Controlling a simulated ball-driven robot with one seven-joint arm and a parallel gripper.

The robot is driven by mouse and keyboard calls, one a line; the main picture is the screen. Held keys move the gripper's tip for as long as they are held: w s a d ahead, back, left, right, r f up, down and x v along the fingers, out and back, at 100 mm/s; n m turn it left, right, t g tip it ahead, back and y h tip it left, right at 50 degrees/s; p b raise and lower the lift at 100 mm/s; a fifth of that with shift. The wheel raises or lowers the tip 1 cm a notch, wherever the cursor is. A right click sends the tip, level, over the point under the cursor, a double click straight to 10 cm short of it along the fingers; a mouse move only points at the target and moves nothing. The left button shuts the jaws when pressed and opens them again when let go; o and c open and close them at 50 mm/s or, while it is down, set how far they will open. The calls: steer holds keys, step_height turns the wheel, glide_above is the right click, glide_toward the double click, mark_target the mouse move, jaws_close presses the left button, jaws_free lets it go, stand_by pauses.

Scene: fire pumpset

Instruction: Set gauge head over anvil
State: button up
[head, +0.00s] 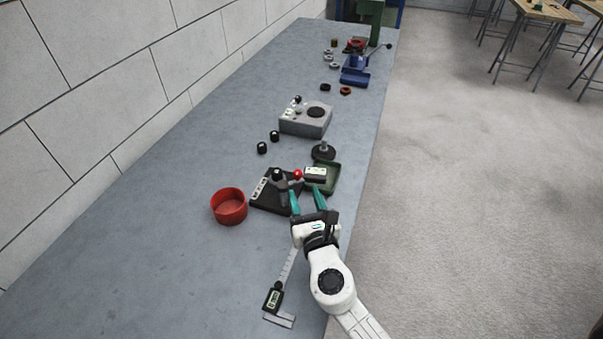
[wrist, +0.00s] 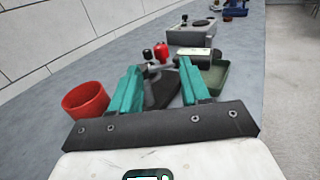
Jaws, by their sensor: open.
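My gripper (head: 307,198) is open, its two teal fingers apart with nothing visible between them. In the wrist view the fingertips (wrist: 159,68) point toward a black stand (wrist: 160,92) with a grey arm, a black knob and a red knob (wrist: 162,51). The stand (head: 264,200) also shows in the head view, just beyond and left of the fingers. A small pale box with a display (head: 315,174), perhaps the gauge head, sits at the green tray (head: 331,183), right of the red knob. I cannot tell which part is the anvil; the fingers partly cover the stand.
A red bowl (head: 229,207) stands left of the stand. A digital caliper (head: 274,298) lies near the front. A black round piece with a post (head: 323,152), two black knobs (head: 268,142) and a grey instrument (head: 306,120) stand beyond. The left bench top is mostly clear.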

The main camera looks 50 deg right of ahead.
mark_target(298, 176)
steer(key=x, duration=0.8)
steer(key=shift+w+d+p, duration=0.15)
steer(key=shift+d+p, duration=0.05)
steer(key=shift+p, duration=0.15)
steer(key=shift+c, duration=0.3)
jaws_close()
